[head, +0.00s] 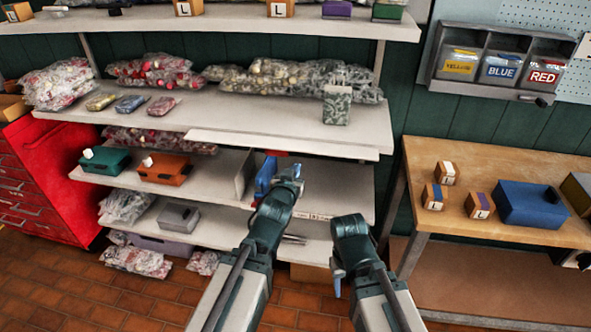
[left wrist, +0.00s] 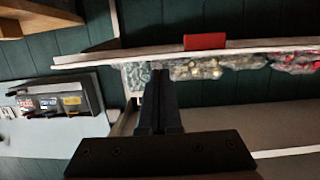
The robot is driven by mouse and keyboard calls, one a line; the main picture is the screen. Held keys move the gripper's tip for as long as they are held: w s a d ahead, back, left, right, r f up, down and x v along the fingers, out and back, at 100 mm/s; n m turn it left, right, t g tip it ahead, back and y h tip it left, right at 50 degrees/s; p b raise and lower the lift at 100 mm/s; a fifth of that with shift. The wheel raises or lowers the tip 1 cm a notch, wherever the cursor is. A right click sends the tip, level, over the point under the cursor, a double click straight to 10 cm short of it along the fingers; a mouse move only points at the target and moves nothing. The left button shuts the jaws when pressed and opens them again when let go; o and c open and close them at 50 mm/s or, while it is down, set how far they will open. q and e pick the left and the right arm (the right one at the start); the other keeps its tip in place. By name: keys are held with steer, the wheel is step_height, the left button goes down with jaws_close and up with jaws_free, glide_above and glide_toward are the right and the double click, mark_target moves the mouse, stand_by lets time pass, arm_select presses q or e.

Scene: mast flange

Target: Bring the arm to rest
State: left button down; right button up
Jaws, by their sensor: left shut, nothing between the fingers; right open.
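My left arm reaches up in the middle of the head view, and its gripper (head: 292,174) is in front of the lower shelves. In the left wrist view the two dark fingers (left wrist: 159,100) lie together with nothing between them. My right arm is bent lower and to the right in the head view. Its gripper (head: 337,284) points down over the floor, small and partly hidden by the wrist. No object shows in it. A blue item (head: 265,176) shows just beside the left gripper; I cannot tell whether they touch.
Shelves (head: 250,125) with bagged goods stand ahead. A teal case (head: 106,160) and an orange case (head: 165,169) sit on a lower shelf. A wooden bench (head: 500,160) with a blue box (head: 532,203) is right. A red cabinet (head: 45,185) is left. Labelled bins (head: 500,62) hang above the bench.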

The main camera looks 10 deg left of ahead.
arm_select(q)
steer(key=shift+s, duration=0.15)
steer(key=s+d+f+m+g+y+p, duration=0.1)
steer(key=s+d+f+g, duration=0.3)
steer(key=s+f+g, duration=0.7)
steer(key=s+f+m+g, duration=0.1)
steer(key=s+f+g, duration=0.1)
steer(key=s, duration=0.4)
steer(key=s+d+f+m+g+y+p, duration=0.1)
steer(key=s+f+g, duration=0.1)
steer(key=s, duration=0.5)
steer(key=shift+g, duration=0.3)
